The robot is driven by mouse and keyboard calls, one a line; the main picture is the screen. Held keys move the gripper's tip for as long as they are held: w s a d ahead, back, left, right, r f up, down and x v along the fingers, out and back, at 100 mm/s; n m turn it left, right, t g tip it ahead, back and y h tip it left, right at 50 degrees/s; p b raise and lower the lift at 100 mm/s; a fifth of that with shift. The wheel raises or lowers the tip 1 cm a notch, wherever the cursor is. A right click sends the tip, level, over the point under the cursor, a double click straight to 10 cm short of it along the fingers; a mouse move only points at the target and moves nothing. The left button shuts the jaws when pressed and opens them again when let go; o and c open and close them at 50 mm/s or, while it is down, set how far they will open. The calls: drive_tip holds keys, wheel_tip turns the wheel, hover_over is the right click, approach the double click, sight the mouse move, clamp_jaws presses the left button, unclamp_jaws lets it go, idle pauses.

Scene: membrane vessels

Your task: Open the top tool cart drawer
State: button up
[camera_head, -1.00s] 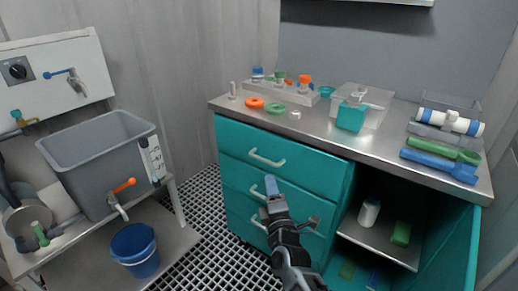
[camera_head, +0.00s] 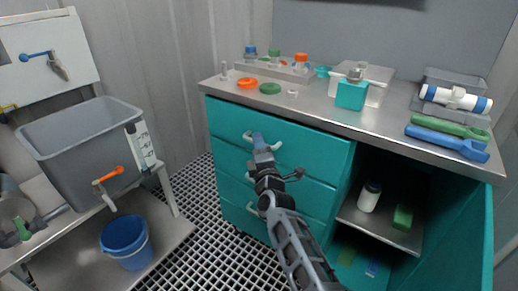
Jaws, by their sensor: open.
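The teal tool cart's top drawer (camera_head: 303,146) sits under the steel worktop and looks shut. Its pale bar handle (camera_head: 248,135) shows on both sides of my gripper (camera_head: 259,138), which stands in front of the handle's middle. The gripper is open, though its fingers hide part of the handle. I cannot tell whether they touch the handle or stand around it. The lower drawers (camera_head: 310,195) are shut, and my arm covers much of them.
The cart's right side is an open cupboard with a white bottle (camera_head: 369,196) and a green block (camera_head: 403,217). Loose parts stand on the worktop (camera_head: 310,104). A grey tank (camera_head: 80,140) and blue bucket (camera_head: 126,242) are at left. Grating floor lies between.

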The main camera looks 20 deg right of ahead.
drive_tip(key=shift+c, duration=0.2)
clamp_jaws()
idle(0.4)
